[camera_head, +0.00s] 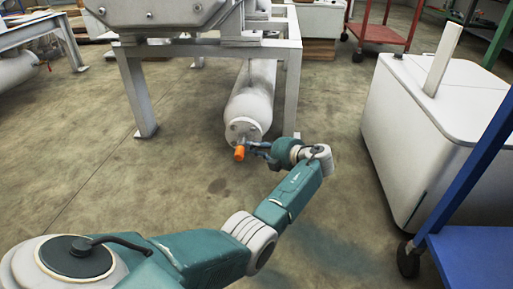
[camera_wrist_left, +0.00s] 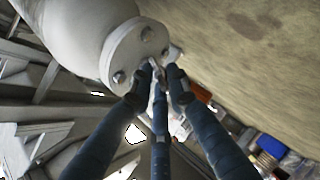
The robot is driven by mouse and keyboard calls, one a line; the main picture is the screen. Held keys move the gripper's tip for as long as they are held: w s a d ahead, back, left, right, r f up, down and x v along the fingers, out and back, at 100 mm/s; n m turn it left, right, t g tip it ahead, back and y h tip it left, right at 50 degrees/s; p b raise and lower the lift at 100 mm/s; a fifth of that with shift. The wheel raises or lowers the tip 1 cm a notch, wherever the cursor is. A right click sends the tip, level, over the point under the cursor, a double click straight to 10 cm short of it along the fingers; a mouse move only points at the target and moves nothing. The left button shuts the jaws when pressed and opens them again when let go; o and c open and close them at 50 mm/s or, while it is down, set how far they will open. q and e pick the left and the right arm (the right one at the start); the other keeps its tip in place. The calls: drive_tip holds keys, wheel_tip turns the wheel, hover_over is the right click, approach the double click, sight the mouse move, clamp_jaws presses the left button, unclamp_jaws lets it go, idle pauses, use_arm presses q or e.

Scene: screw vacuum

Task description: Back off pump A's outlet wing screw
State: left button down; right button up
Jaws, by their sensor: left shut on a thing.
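Pump A appears to be the white cylinder (camera_head: 250,95) under the grey-white stand, with a round bolted end flange (camera_head: 242,130). In the left wrist view the flange (camera_wrist_left: 137,52) shows several bolts. My left gripper (camera_head: 257,148) is at the flange's lower right. In the left wrist view its blue fingers (camera_wrist_left: 158,82) are closed together around a small grey metal piece (camera_wrist_left: 155,66) in front of the flange, seemingly the wing screw. The fingers hide most of it. An orange part (camera_head: 239,153) hangs just below the flange. My right gripper is not in view.
The stand's white legs (camera_head: 291,90) rise beside the cylinder. A white box-shaped unit (camera_head: 415,135) and a blue cart (camera_head: 480,250) stand to the right. A red cart (camera_head: 380,33) is at the back. The concrete floor left of my arm is clear.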

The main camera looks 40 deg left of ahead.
use_arm(q)
drive_tip(key=shift+d+f+n+t+y, duration=0.2)
drive_tip(key=shift+f+n+t+y, duration=0.1)
drive_tip(key=shift+n+t+y, duration=0.45)
drive_tip(key=c, duration=1.7)
unclamp_jaws()
drive_tip(key=shift+w+d+f, duration=0.1)
drive_tip(key=v, duration=1.2)
drive_tip(key=shift+w, duration=0.1)
